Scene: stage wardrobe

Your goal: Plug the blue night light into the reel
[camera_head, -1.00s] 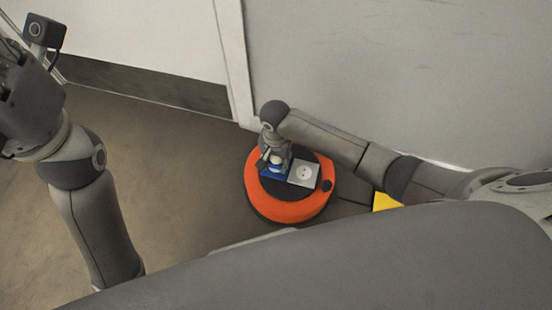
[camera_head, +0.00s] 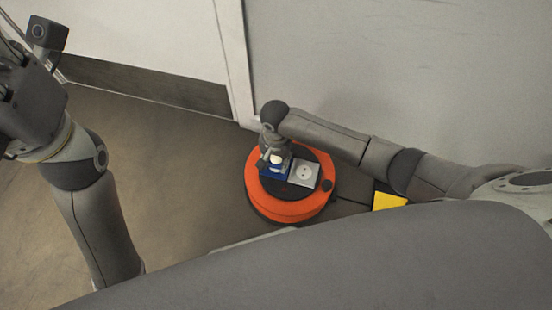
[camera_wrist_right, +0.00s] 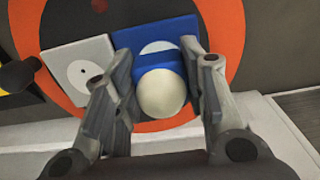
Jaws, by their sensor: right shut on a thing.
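The blue night light with a cream dome (camera_wrist_right: 160,92) is between the fingers of my right gripper (camera_wrist_right: 168,85), which is shut on it. It also shows in the head view (camera_head: 276,158), under the right hand. The reel (camera_head: 258,204) is a round orange ring with a dark middle, on the floor. It bears a blue socket plate (camera_wrist_right: 160,33) and a pale grey socket plate (camera_wrist_right: 76,66). The night light overlaps the blue socket's lower part in the wrist view; its prongs and any gap are hidden. My left gripper (camera_head: 25,95) is at the left edge, its fingertips cut off.
A pale wall (camera_head: 390,80) stands close behind the reel and my right arm. A yellow object (camera_head: 388,201) lies right of the reel, partly hidden by my body. The floor (camera_head: 180,170) left of the reel is clear.

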